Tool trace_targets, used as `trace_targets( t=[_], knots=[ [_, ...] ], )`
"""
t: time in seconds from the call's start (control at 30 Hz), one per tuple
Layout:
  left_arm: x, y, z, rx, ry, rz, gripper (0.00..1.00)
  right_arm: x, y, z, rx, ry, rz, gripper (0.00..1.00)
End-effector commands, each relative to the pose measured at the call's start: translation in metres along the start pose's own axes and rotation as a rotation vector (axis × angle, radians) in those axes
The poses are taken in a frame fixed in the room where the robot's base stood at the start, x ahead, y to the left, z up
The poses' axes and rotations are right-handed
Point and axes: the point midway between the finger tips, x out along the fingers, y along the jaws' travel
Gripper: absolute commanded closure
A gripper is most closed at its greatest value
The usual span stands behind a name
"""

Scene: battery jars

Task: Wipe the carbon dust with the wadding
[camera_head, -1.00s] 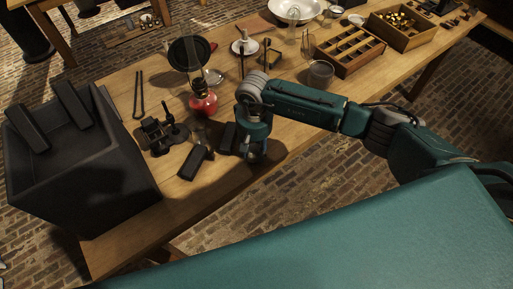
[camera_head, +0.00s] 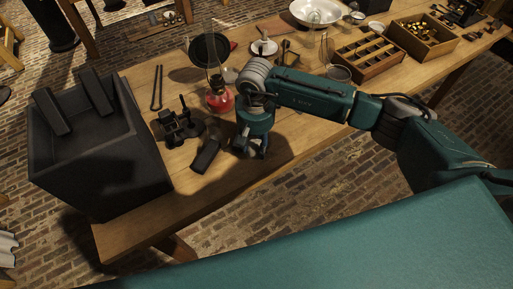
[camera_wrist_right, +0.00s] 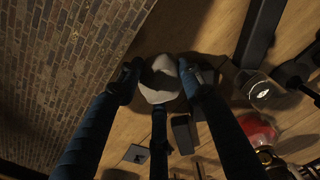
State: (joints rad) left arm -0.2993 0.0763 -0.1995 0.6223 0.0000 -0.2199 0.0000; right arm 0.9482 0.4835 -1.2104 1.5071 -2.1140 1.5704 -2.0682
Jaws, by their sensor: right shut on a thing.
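A pale, rounded wad of wadding (camera_wrist_right: 160,78) sits between the fingers of my right gripper (camera_wrist_right: 158,82) in the right wrist view. The fingers are shut on it, low over the bare wood near the table's front edge. In the head view my right gripper (camera_head: 251,150) points down at the table, and the wadding is hidden or too small to tell there. I cannot make out the carbon dust; dark patches on the wood near the gripper look like shadow. My left gripper is not in view.
A black block (camera_head: 205,155) lies just left of the gripper, with a black stand (camera_head: 178,127) and a red lamp (camera_head: 219,100) behind it. A large black box (camera_head: 105,165) fills the table's left end. A compartmented wooden tray (camera_head: 370,55) stands at the right.

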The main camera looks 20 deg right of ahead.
Motion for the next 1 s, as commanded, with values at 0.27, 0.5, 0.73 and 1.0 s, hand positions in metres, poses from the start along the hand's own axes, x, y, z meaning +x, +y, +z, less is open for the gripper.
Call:
trace_targets(
  t=[0.27,0.5,0.73,1.0],
  knots=[
    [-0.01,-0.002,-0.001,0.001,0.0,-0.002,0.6,-0.026,-0.003,-0.001,0.009,0.001,0.0,0.87],
    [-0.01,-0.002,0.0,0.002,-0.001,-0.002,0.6,-0.03,-0.004,-0.001,0.013,0.0,0.001,0.87],
    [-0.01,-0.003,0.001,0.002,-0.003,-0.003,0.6,-0.029,-0.004,-0.001,0.012,0.0,0.0,0.87],
    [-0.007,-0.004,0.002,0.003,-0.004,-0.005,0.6,-0.043,-0.001,-0.004,0.008,0.007,-0.006,0.87]
  ],
)
